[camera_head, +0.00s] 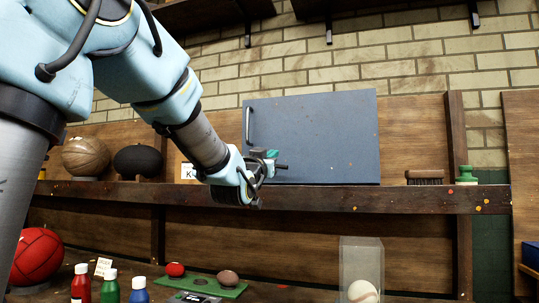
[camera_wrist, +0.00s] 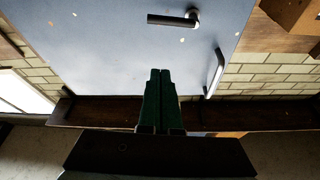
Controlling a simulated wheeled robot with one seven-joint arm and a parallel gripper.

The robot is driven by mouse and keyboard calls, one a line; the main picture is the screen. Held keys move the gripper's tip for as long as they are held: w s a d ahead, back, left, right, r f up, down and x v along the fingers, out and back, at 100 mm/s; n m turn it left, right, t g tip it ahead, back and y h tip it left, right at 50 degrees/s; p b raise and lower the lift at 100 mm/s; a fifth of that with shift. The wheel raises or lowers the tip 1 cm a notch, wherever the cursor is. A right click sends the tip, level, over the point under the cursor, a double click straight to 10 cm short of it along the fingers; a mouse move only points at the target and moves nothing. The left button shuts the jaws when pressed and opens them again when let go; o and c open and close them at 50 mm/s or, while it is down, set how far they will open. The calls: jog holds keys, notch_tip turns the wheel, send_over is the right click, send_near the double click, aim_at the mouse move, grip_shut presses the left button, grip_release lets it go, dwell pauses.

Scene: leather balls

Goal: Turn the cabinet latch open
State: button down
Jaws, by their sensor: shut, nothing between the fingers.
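The blue-grey cabinet (camera_head: 325,135) stands on the shelf with its door closed. Its dark lever latch (camera_wrist: 172,20) is at the top of the wrist view and lies roughly level. In the head view the latch (camera_head: 282,166) shows just beside my gripper, low on the door's left part. A curved pull handle (camera_wrist: 215,72) is on the door; it also shows at the door's upper left in the head view (camera_head: 248,125). My gripper (camera_wrist: 160,71) has its green fingers together and empty, pointing at the door, apart from the latch in the wrist view. The gap in depth is unclear.
The shelf edge (camera_head: 330,196) runs under the cabinet and my wrist. A brown ball (camera_head: 85,157) and a black ball (camera_head: 137,160) sit left on the shelf. A brush (camera_head: 425,178) and a green item (camera_head: 466,175) stand right of the cabinet.

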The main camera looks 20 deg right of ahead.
aim_at(280, 167)
jog(key=w+d+f+p, duration=0.2)
jog(key=w+d+p, duration=0.1)
jog(key=w+d, duration=0.1)
jog(key=shift+w, duration=0.5)
jog(key=shift+f+m+g+h+b, duration=0.2)
jog(key=shift+f+m+g+b, duration=0.1)
jog(key=shift+m+b, duration=0.6)
jog(key=shift+f+m+g+h+b, duration=0.25)
jog(key=shift+m+b, duration=0.45)
jog(key=shift+b, duration=0.4)
jog(key=shift+a+f+m+g+b, duration=0.1)
jog(key=shift+f+m+g+b, duration=0.35)
jog(key=shift+m+b, duration=0.7)
jog(key=m+g+b, duration=0.1)
jog(key=m, duration=0.3)
jog(key=w+a+f+m+g+b, duration=0.1)
jog(key=m+g, duration=0.1)
jog(key=m, duration=0.2)
jog(key=w+a+f+m+g+b, duration=0.1)
jog(key=m+b, duration=0.1)
jog(key=m, duration=0.3)
jog(key=shift+w+a+f+g+y, duration=0.2)
jog(key=shift+f+g+y, duration=0.05)
jog(key=shift+g, duration=0.05)
jog(key=shift+w+a, duration=0.1)
